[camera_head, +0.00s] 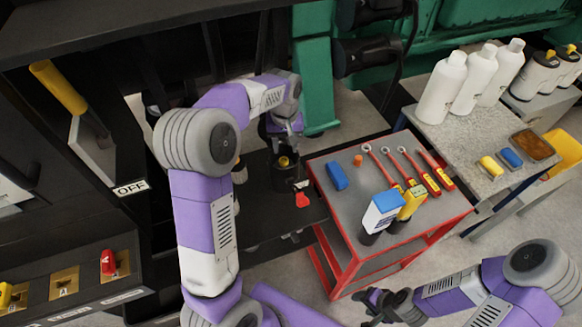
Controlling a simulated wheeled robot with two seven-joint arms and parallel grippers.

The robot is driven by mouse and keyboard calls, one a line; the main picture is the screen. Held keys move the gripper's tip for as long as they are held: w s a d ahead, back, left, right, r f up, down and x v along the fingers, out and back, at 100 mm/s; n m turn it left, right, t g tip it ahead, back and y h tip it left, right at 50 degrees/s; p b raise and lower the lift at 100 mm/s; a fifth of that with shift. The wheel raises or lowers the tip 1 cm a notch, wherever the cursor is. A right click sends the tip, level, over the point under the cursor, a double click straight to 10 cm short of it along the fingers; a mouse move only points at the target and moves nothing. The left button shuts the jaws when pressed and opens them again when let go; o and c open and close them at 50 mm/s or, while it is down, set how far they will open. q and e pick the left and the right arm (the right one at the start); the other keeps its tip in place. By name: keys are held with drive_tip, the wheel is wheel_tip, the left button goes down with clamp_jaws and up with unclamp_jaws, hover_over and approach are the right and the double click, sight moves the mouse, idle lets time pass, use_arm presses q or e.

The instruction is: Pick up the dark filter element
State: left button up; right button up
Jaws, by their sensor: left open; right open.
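A dark cylinder (286,180) with a small yellow part on top stands at a black shelf, left of the red cart; it looks like the dark filter element, but I cannot be sure. My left gripper (284,142) is open and points down just above it. I cannot tell whether the fingers touch it. My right gripper (378,304) is open and empty at the bottom, in front of the red cart and well away from the cylinder.
The red cart (345,262) holds a blue block (336,176), several red-handled tools and blue-white and yellow items (382,210) with dark bases. A side table (463,140) carries white bottles (441,88). A black panel with switches stands left.

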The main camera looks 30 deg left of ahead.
sight(284, 161)
use_arm(q)
drive_tip(key=f, duration=0.2)
drive_tip(key=f+b, duration=0.1)
drive_tip(key=f, duration=0.4)
drive_tip(key=shift+s+a, duration=0.15)
drive_tip(key=shift+s, duration=0.15)
drive_tip(key=shift+c, duration=0.3)
clamp_jaws()
